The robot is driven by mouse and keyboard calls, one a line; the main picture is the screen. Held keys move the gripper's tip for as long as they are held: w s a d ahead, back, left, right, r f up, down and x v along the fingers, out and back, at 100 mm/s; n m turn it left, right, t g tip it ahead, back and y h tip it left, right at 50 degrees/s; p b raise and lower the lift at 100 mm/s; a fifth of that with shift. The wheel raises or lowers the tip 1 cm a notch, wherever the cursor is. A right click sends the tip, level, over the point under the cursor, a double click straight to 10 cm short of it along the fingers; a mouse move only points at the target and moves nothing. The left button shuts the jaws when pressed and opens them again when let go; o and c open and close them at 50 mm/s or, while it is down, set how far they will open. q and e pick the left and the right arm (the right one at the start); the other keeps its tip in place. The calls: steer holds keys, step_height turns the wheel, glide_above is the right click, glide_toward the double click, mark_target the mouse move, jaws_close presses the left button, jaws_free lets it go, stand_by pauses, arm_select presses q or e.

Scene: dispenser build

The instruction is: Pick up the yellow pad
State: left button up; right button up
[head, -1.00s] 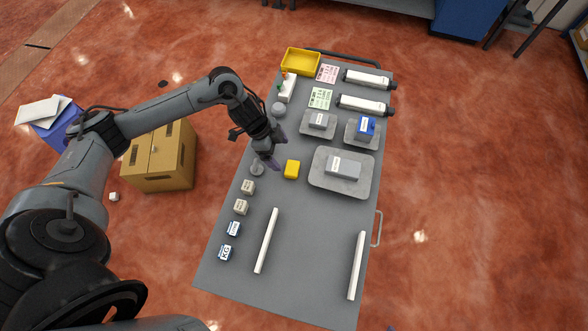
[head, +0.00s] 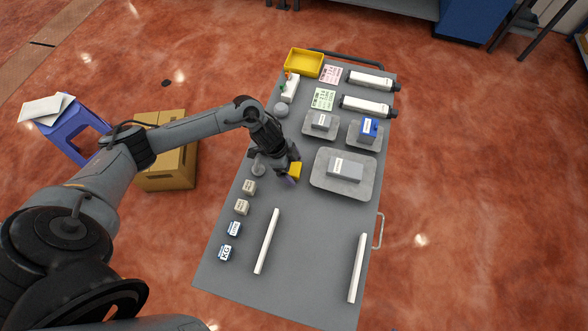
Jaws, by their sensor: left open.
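The yellow pad (head: 295,170) lies on the grey table, left of the large grey plate. My left gripper (head: 287,172) is right at the pad, coming from the left, and hides its left part. Its fingers are open around or beside the pad; I cannot tell which, nor whether they touch it. My right gripper is not in view.
Left of the pad stands a small grey knob-like piece (head: 257,169). Several small labelled cubes line the left edge. A large grey plate (head: 318,184) with a grey block (head: 345,169) is to the right. A white bar (head: 267,241) lies below; the table's lower middle is clear.

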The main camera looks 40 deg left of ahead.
mark_target(299, 169)
arm_select(q)
steer(key=c, duration=1.2)
steer(key=shift+r, duration=0.8)
step_height(299, 169, up, 3)
steer(key=shift+f, duration=0.1)
steer(key=shift+c, duration=0.5)
steer(key=s+d+r+p, duration=0.2)
steer(key=s+d+r, duration=0.3)
steer(key=d, duration=0.5)
steer(key=shift+s+r, duration=0.35)
steer(key=shift+r, duration=0.45)
steer(key=shift+d, duration=0.1)
